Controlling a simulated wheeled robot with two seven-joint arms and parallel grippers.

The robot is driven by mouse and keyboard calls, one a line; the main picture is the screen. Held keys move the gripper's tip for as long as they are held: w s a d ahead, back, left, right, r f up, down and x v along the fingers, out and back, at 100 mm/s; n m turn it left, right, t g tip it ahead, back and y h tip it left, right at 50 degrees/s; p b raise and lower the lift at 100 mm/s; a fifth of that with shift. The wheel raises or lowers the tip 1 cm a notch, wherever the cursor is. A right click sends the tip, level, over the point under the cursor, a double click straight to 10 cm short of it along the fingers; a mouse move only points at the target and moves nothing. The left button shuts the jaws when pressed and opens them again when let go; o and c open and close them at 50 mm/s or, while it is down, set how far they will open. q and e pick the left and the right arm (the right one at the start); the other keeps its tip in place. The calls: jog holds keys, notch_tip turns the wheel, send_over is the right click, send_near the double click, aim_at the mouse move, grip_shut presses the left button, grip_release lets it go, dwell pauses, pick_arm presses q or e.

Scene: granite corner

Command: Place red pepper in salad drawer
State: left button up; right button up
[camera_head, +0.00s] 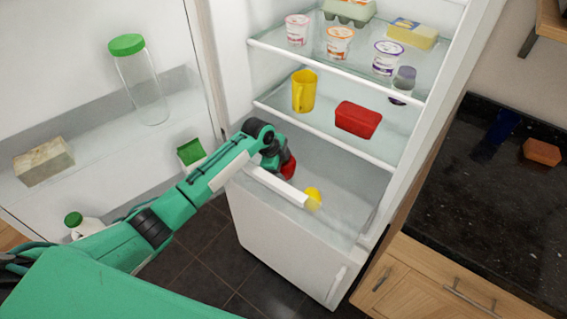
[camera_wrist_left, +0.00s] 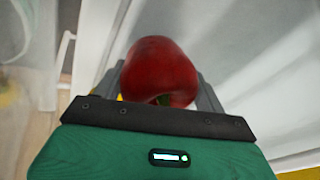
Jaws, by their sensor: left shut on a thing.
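The red pepper (camera_wrist_left: 160,68) is held between the fingers of my left gripper (camera_wrist_left: 160,85), which is shut on it. In the head view the red pepper (camera_head: 288,167) shows just below my left gripper (camera_head: 277,160), partly hidden by it. Both are at the left side of the open salad drawer (camera_head: 278,187), over or inside it; the exact height is hard to tell. A yellow round item (camera_head: 313,197) lies in the drawer behind its clear front. My right gripper is not in view.
The fridge shelf above holds a yellow mug (camera_head: 304,91) and a red box (camera_head: 358,119). The top shelf holds several yogurt cups and an egg carton (camera_head: 349,11). The open door on the left holds a jar (camera_head: 139,80). A dark counter (camera_head: 500,200) stands at right.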

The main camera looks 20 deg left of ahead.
pick_arm(q)
jog(key=shift+f, duration=0.2)
jog(key=o, duration=0.8)
jog(key=shift+o, duration=1)
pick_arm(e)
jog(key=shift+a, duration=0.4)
